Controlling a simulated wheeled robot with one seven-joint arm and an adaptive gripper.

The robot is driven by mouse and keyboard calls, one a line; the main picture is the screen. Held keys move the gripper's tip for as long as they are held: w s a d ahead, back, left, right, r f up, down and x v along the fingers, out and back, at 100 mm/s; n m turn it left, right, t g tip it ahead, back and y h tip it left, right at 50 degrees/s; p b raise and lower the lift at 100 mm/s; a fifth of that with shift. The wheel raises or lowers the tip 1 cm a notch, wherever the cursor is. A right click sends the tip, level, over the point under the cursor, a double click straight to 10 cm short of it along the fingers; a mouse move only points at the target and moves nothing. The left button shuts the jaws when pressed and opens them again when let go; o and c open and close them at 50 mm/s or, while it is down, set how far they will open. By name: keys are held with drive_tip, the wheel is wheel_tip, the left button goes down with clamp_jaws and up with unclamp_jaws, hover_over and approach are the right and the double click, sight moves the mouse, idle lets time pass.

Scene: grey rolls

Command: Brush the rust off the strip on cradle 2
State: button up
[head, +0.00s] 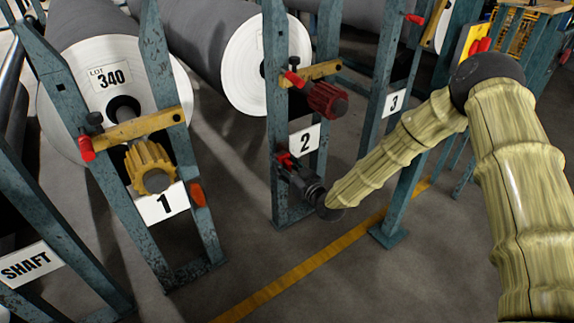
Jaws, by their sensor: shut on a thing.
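Cradle 2 (279,110) is a blue-green worn metal frame with a white "2" plate (304,140). It carries a yellow latch bar (312,73) with a red handle, and a dark red toothed knob (326,99). My gripper (290,167) is low at cradle 2, just below the plate and against the frame in the picture. It is shut on a small red thing (284,159), mostly hidden by the fingers; I cannot tell whether it is a brush. No rusty strip can be made out clearly; the gripper may cover it.
Cradle 3's plate (394,101) is to the right. Large grey rolls (190,40) lie behind. The floor in front, with a yellow line (300,270), is clear.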

drive_tip(key=shift+w+r, duration=0.1)
drive_tip(key=shift+r, duration=0.5)
drive_tip(key=shift+w, duration=0.1)
drive_tip(key=shift+w+d, duration=0.1)
drive_tip(key=shift+d, duration=0.05)
drive_tip(key=shift+c, duration=0.4)
drive_tip(key=shift+s+a+r+p, duration=0.15)
drive_tip(key=shift+r+p, duration=0.3)
drive_tip(key=shift+p, duration=0.3)
drive_tip(key=shift+s+a+r+p, duration=0.15)
drive_tip(key=shift+r+p, duration=0.25)
drive_tip(key=shift+p, duration=0.35)
drive_tip(key=shift+d, duration=0.15)
